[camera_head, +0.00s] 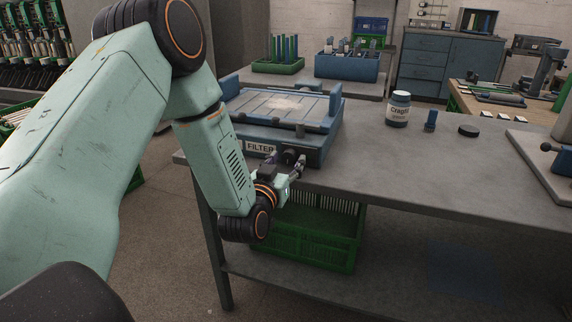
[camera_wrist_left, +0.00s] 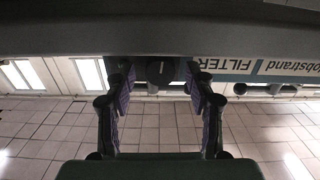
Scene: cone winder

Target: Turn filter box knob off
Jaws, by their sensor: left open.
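The blue-grey filter box (camera_head: 318,148) sits at the left front of the bench, with a white "FILTER" label (camera_head: 260,147) on its front face. The label also shows upside down in the left wrist view (camera_wrist_left: 240,65). The dark round knob (camera_head: 289,157) is on the box front, right of the label. It shows in the left wrist view (camera_wrist_left: 161,71), with a small light mark. My left gripper (camera_head: 290,162) is open at the box front, with its two fingers (camera_wrist_left: 160,85) on either side of the knob; whether they touch it I cannot tell. My right gripper is not in view.
The grey bench (camera_head: 440,170) is clear right of the box up to a white jar (camera_head: 398,109), a small blue item (camera_head: 430,121) and a black puck (camera_head: 468,131). A green crate (camera_head: 310,232) stands on the shelf below.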

